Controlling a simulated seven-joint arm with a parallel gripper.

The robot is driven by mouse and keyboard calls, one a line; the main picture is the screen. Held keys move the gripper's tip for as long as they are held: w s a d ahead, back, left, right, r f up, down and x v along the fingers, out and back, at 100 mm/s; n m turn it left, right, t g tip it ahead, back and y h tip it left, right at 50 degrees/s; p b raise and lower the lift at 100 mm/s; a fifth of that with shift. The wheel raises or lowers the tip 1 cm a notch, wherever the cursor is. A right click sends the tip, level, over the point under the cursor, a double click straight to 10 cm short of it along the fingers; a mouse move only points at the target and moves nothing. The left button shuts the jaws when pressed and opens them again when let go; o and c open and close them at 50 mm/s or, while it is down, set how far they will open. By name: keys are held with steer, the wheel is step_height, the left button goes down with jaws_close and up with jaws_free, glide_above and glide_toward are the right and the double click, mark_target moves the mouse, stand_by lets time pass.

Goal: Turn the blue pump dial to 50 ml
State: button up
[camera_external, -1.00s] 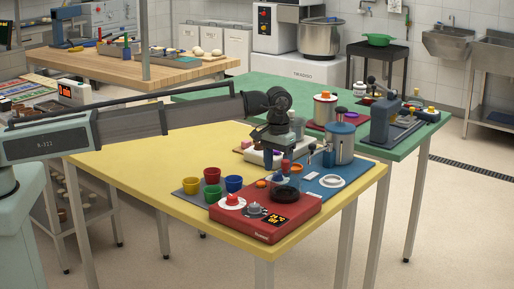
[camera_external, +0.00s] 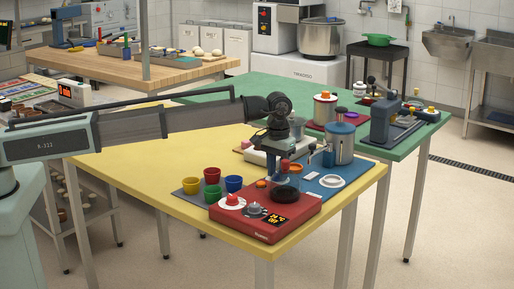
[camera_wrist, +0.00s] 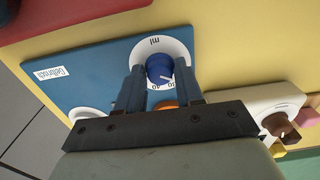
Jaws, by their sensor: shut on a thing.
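The blue pump dial (camera_wrist: 159,66) sits on a white scale disc (camera_wrist: 181,49) marked "ml" in the wrist view. A pale pointer mark shows low on the dial, near small upside-down figures; its exact reading cannot be told. My gripper (camera_wrist: 160,75) has one finger on each side of the dial and is shut on it. The disc lies on a blue panel (camera_wrist: 88,72). In the external view my gripper (camera_external: 279,160) points down at this panel (camera_external: 330,186), and the dial cannot be made out there. The blue pump vessel (camera_external: 339,148) stands behind the panel.
An orange part (camera_wrist: 167,104) lies close to my fingers. A red hotplate (camera_external: 262,222) with a lit display stands in front. Coloured cups (camera_external: 212,192) stand left. A white device (camera_wrist: 277,107) stands beside the panel. The yellow table (camera_external: 140,170) is clear at left.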

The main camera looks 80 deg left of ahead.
steer(key=shift+c, duration=0.8)
steer(key=m, duration=1.6)
steer(key=shift+m, duration=0.4)
steer(key=m, duration=0.5)
steer(key=shift+m, duration=0.4)
